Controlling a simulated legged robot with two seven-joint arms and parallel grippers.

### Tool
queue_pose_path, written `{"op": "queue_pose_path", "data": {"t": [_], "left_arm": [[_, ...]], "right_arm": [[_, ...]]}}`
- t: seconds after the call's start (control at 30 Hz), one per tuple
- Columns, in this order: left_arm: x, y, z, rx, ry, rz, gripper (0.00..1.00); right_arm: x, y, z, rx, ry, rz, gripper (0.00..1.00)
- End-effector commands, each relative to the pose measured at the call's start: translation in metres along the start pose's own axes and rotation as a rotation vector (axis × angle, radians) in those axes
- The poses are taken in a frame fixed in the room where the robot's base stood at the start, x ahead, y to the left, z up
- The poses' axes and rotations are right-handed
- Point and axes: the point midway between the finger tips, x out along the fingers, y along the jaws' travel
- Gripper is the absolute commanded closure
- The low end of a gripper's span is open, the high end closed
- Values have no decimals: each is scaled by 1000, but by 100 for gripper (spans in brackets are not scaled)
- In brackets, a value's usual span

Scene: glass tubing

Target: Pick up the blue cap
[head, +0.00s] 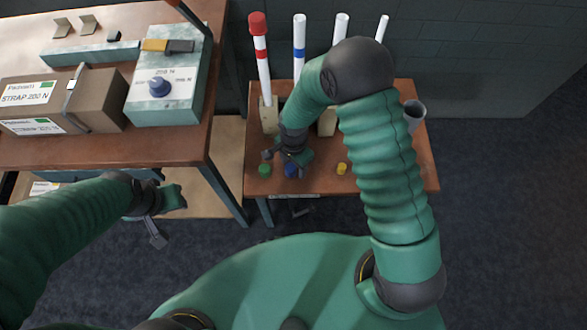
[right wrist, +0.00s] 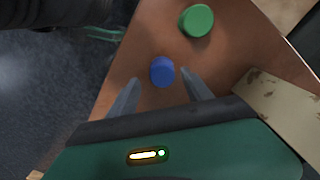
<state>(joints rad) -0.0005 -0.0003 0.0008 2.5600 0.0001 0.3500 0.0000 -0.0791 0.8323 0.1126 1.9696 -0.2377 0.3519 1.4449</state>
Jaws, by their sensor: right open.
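The blue cap (head: 291,170) stands on the small brown table, partly hidden by my right gripper (head: 288,158) in the head view. In the right wrist view the blue cap (right wrist: 163,71) lies just beyond and between the two open fingers of the right gripper (right wrist: 157,92). No contact with the cap shows. My left gripper (head: 165,210) is at the lower left, away from the small table; its jaw opening is unclear.
A green cap (head: 264,169) is left of the blue one and a yellow cap (head: 342,169) is right. Several white tubes stand behind, one with a red cap (head: 258,24). A larger bench (head: 178,150) with a box (head: 95,100) is at left. A grey cup (head: 414,112) stands right.

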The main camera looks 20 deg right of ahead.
Motion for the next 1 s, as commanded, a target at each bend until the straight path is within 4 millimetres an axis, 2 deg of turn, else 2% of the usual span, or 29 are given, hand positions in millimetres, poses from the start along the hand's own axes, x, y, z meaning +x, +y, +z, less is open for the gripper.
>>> {"op": "queue_pose_path", "data": {"t": [0.03,0.1,0.33,0.77,1.0], "left_arm": [[4,0,1,0,0,0,64],[4,0,1,-1,0,0,64],[3,0,1,-2,0,0,64],[3,0,1,-1,0,0,64],[3,0,1,-1,0,0,64]], "right_arm": [[10,0,1,-1,1,3,42],[15,-1,2,-2,4,1,42],[15,-1,1,-1,3,0,43],[16,0,0,-1,2,1,99],[15,0,0,-1,2,0,100]]}}
